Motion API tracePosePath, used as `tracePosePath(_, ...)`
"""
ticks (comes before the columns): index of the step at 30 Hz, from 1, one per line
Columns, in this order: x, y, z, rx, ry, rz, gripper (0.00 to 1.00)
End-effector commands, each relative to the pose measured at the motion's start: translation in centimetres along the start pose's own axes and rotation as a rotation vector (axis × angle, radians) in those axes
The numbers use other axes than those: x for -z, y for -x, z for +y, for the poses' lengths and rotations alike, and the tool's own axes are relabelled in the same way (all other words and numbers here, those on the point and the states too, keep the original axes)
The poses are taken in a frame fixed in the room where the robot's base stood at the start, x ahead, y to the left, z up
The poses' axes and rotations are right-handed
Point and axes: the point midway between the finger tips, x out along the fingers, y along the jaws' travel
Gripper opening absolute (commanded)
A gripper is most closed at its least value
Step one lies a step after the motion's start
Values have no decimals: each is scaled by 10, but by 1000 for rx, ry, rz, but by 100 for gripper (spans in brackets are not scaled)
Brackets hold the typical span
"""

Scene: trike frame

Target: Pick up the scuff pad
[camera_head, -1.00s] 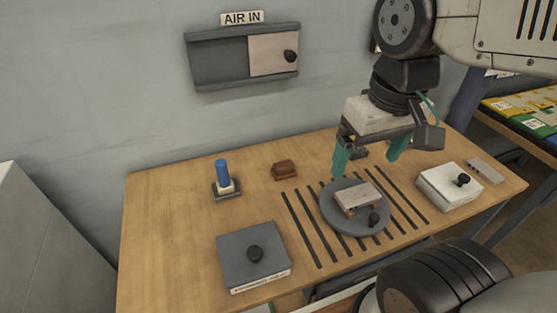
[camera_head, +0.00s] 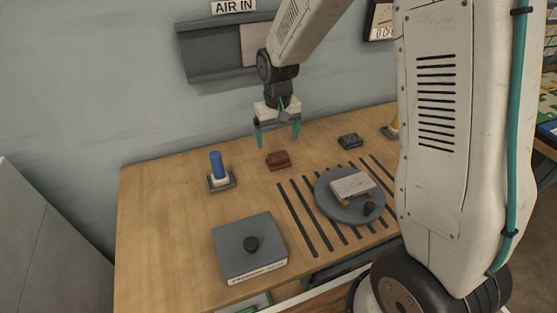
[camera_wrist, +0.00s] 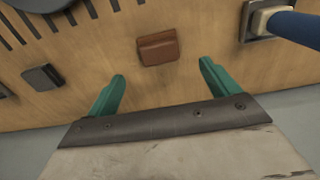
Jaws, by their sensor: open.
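The scuff pad appears to be the small reddish-brown block (camera_head: 278,160) lying on the wooden table near its back edge. It also shows in the wrist view (camera_wrist: 158,48), lying flat just beyond the fingertips and between their lines. My gripper (camera_head: 278,140) has two green fingers, spread apart and empty, pointing down above and slightly behind the block. In the wrist view the gripper (camera_wrist: 161,72) has nothing between its fingers. The block's whole top is in sight, and no finger visibly touches it.
A blue-handled tool (camera_head: 217,168) stands upright in a holder left of the block. A small dark block (camera_head: 350,141) lies to the right. A round grey plate (camera_head: 335,208) carries a pale block, and a grey knobbed box (camera_head: 249,248) is in front. Bare table surrounds the brown block.

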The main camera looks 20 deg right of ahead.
Motion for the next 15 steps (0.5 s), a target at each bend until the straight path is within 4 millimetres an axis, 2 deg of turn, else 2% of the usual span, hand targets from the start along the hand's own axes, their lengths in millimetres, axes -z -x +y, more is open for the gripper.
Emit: tracePosePath(15, -4, -66, 1, 0, 0, -5, 87)
